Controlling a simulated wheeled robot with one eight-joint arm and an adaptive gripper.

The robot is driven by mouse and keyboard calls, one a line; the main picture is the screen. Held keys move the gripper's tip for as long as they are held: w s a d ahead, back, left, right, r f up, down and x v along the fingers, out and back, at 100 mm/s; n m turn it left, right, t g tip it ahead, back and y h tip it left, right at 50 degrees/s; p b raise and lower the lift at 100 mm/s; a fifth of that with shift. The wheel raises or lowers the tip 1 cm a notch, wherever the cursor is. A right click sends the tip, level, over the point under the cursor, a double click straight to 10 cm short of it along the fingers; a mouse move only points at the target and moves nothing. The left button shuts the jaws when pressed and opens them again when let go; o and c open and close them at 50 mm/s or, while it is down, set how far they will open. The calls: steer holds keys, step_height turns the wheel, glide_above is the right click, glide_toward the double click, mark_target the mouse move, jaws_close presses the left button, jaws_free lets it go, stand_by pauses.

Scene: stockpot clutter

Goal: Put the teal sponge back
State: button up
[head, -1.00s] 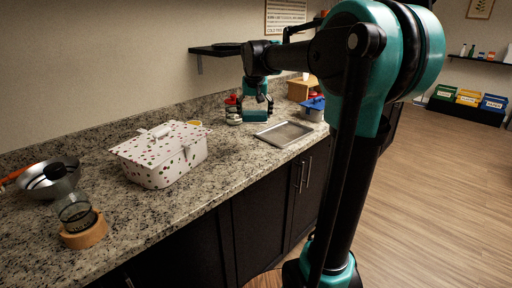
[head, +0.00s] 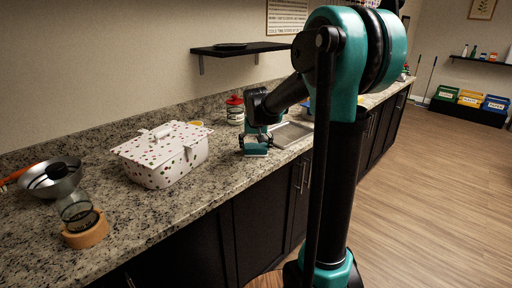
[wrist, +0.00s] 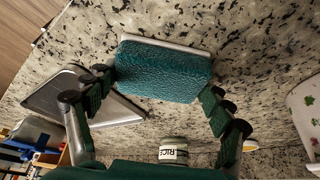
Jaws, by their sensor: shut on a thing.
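The teal sponge (wrist: 165,72) has a rough teal face and a white layer along its far edge in the wrist view. My gripper (wrist: 160,86) is shut on it, with one finger at each short end. In the head view the sponge (head: 257,151) shows at my gripper (head: 256,143), low over the granite counter between the dotted box and the metal tray. I cannot tell whether the sponge touches the counter.
The metal tray (head: 291,134) lies just right of my gripper; it also shows in the wrist view (wrist: 52,98). A rice jar (wrist: 173,152) stands behind. The white dotted box (head: 160,172), metal bowl (head: 62,186) and wood-based glass (head: 87,236) are left. A shelf (head: 235,49) hangs above.

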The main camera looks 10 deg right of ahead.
steer(key=o, duration=1.1)
steer(key=shift+c, duration=0.2)
steer(key=d+v, duration=0.1)
steer(key=v, duration=1.1)
steer(key=s+d+f+n, duration=0.1)
steer(key=s+f, duration=1.1)
steer(key=s, duration=0.1)
steer(key=s+d+f, duration=0.2)
steer(key=s+f, duration=0.9)
steer(key=s, duration=0.2)
steer(key=shift+d+f+n+y, duration=0.3)
steer(key=shift+f+n, duration=0.1)
